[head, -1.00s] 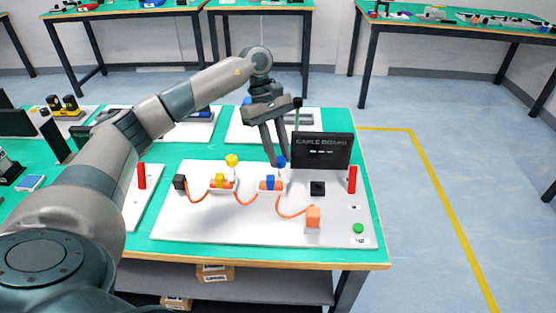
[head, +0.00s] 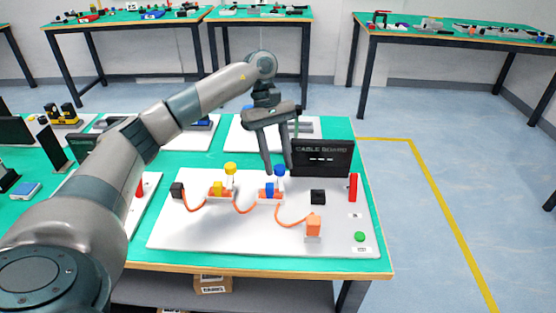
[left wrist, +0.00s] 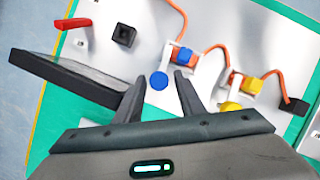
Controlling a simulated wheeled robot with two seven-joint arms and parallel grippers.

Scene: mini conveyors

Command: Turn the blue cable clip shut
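The blue cable clip sits on the white board (head: 180,236), with a blue block (head: 269,188) over the orange cable and a round blue knob (head: 280,170) just behind it. In the left wrist view the blue block (left wrist: 185,56) is at upper centre and the round blue knob (left wrist: 159,81) appears between my fingertips. My left gripper (head: 279,169) points down, with its fingers apart on either side of the knob; it also shows in the left wrist view (left wrist: 159,77). I cannot tell whether a finger touches the knob. My right gripper is not in view.
A yellow clip (head: 217,188) with its own round yellow knob (head: 230,169) stands to the left. A dark "CABLE BOARD" sign (head: 322,158) rises close to the right of my gripper. A black block (head: 318,197), orange block (head: 313,226) and red post (head: 353,188) are on the right.

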